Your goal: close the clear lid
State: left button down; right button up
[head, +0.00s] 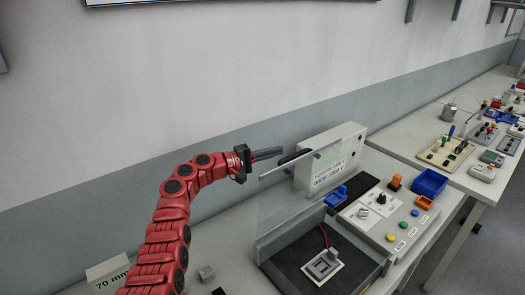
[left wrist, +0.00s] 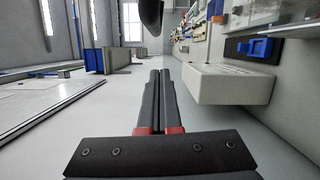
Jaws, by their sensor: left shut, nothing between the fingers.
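The clear lid (head: 290,208) stands raised and tilted over a box with a dark floor (head: 325,262), so the box is open. A metal bar runs along the lid's upper edge, with a black grip (head: 294,157) near it. My left gripper (head: 280,151) is shut and empty, beside the lid's upper edge and close to the black grip. Whether they touch cannot be told. In the left wrist view my closed fingers (left wrist: 160,75) point forward, with a dark rounded shape (left wrist: 150,12) above them. My right gripper is not in view.
A white labelled box (head: 333,160) stands behind the lid. A control panel (head: 380,212) with knobs and coloured buttons is to the right, near a blue bin (head: 429,183). A small grey fixture (head: 322,265) sits inside the open box. The wall is behind.

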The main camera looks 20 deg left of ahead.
pick_arm(q)
jog(key=s+d+p, duration=0.2)
jog(key=d, duration=0.1)
jog(key=shift+s+r, duration=0.1)
jog(key=shift+r, duration=0.1)
jog(key=shift+a, duration=0.1)
dwell(0.4)
